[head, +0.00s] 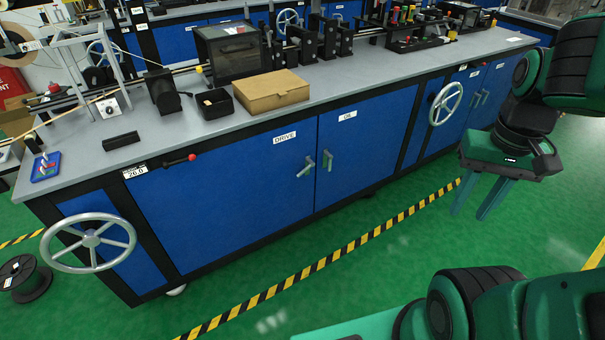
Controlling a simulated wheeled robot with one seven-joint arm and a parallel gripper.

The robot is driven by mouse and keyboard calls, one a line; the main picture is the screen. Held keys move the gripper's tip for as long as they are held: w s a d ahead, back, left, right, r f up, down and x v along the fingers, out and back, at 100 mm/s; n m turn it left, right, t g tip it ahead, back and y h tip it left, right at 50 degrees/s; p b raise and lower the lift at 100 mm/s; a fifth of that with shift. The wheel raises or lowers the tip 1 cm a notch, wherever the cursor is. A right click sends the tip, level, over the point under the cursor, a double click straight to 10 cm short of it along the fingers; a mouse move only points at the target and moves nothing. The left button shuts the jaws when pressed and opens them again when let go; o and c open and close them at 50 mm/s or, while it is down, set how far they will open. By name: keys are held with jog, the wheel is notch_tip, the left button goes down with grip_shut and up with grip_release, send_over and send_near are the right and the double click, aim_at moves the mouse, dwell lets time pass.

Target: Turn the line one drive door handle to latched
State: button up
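The door labelled DRIVE (220,205) is the left of two blue cabinet doors under the workbench, and it looks closed. Its handle (306,167) is a small grey lever near the door's right edge, tilted from lower left to upper right. The similar handle (327,160) on the neighbouring door stands closer to upright. My gripper (470,214) is at the right, pointing down, well apart from both handles. Its two teal fingers are spread with a gap between them and hold nothing.
The second door (365,145) has a smaller label. Handwheels stick out at the left (90,242) and right (445,103) of the bench front. A small red-tipped lever (190,157) sits below the bench edge. Green floor with a striped tape line (330,248) lies clear in front.

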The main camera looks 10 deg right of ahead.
jog(key=w+a+f+n+t+y, duration=0.15)
jog(key=w+f, duration=0.35)
jog(key=w, duration=0.7)
jog(key=w+a+f+n+t+y, duration=0.1)
jog(key=w+a+f+n, duration=0.3)
jog(key=w, duration=0.8)
jog(key=w+a+f+n+t+y, duration=0.1)
jog(key=w+a+f+n+y, duration=0.1)
jog(key=w+f, duration=0.65)
jog(key=w+a+f+t+y, duration=0.25)
jog(key=w+a+f, duration=0.25)
jog(key=w, duration=0.4)
jog(key=w+a+f+t+y, duration=0.25)
jog(key=w+a+f, duration=0.3)
jog(key=w, duration=0.35)
jog(key=m+t+h, duration=0.4)
jog(key=m+t, duration=0.5)
jog(key=m, duration=0.2)
send_near(304, 172)
jog(key=shift+g, duration=0.25)
jog(key=x, duration=0.5)
jog(key=shift+w, duration=0.1)
jog(key=shift+x, duration=2.75)
